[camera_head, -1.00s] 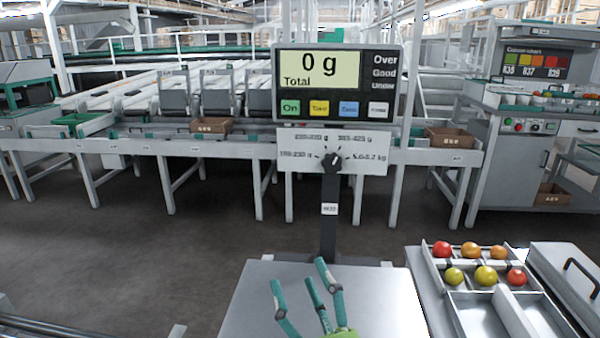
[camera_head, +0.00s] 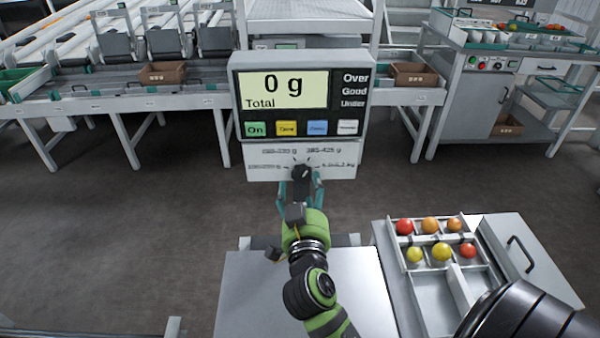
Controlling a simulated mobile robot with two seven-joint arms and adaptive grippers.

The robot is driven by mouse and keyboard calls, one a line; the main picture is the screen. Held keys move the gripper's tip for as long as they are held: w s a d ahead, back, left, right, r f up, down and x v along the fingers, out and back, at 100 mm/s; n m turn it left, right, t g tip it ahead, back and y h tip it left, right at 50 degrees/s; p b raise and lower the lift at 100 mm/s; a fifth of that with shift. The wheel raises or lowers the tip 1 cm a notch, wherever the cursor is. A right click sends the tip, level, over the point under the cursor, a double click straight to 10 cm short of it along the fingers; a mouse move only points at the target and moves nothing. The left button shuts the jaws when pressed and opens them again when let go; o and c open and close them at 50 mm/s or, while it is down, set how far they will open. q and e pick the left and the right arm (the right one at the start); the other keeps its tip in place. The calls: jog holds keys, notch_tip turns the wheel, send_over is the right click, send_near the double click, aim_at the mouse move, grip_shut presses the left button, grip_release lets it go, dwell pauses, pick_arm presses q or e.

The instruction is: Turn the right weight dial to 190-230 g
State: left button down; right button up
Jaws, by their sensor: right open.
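The weight dial (camera_head: 302,171) is a small dark knob on a white plate (camera_head: 348,174) below the scale's display. Range labels surround it; the lower-left one (camera_head: 264,167) is small and blurred, as are the others. My right gripper (camera_head: 301,184) has its teal fingers spread on either side of the dial, open. I cannot tell whether they touch it. The gripper hides the lower part of the dial, and its pointer direction is unclear. My left gripper is not in view.
The display (camera_head: 286,90) reads 0 g Total, with coloured buttons below. The scale's steel platform (camera_head: 250,290) is bare beneath my arm. A divided tray (camera_head: 428,290) with several red, orange and yellow tomatoes stands at right. Conveyor benches with cardboard boxes stand behind.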

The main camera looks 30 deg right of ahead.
aim_at(302, 179)
jog(key=shift+p+x, duration=0.3)
jog(key=shift+x, duration=1.3)
jog(key=c, duration=1.2)
jog(key=shift+o, duration=0.2)
